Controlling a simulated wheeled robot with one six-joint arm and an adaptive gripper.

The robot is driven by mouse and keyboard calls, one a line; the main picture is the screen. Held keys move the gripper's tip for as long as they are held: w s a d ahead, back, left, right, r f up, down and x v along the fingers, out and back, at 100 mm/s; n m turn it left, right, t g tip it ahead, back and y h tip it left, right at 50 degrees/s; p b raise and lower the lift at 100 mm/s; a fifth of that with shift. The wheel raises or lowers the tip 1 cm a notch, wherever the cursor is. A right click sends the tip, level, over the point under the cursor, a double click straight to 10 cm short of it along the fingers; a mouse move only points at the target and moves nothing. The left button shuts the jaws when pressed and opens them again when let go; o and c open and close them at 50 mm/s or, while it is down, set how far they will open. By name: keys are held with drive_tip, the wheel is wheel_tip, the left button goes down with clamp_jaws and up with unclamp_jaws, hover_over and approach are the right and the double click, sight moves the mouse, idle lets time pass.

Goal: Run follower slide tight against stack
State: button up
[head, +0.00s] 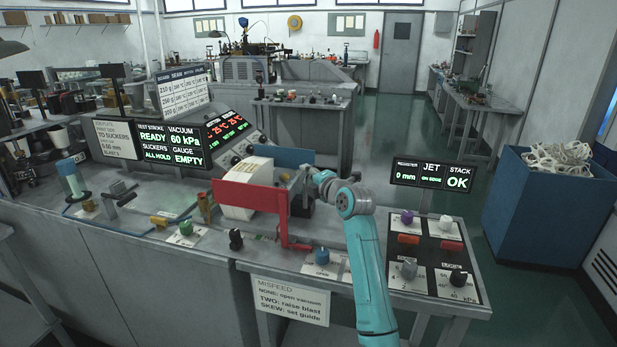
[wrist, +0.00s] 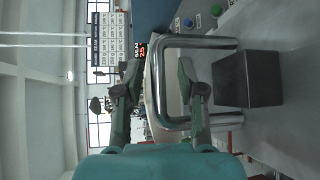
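The stack (head: 247,175) is a pale block of blanks on the machine, between a red side plate (head: 245,196) and a blue plate (head: 283,156). My gripper (head: 308,177) is at the right end of this stack. In the wrist view, the fingers of my gripper (wrist: 158,75) are spread, one on each side of a bright metal loop handle's (wrist: 157,88) near bar, with gaps visible. A dark block (wrist: 247,78), seemingly the follower slide's weight, sits beside the handle. My arm and the red plate hide much of the follower in the head view, so its contact with the stack cannot be told.
The right panel (head: 437,265) carries knobs and red buttons. Its display (head: 433,176) reads register 0 mm, jet on edge, stack OK. The left display (head: 170,144) reads ready, 60 kPa, all hold, gauge empty. A blue bin (head: 535,215) stands at the right.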

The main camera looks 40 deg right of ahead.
clamp_jaws()
drive_tip(key=shift+w+a, duration=1)
drive_tip(key=shift+w, duration=0.2)
unclamp_jaws()
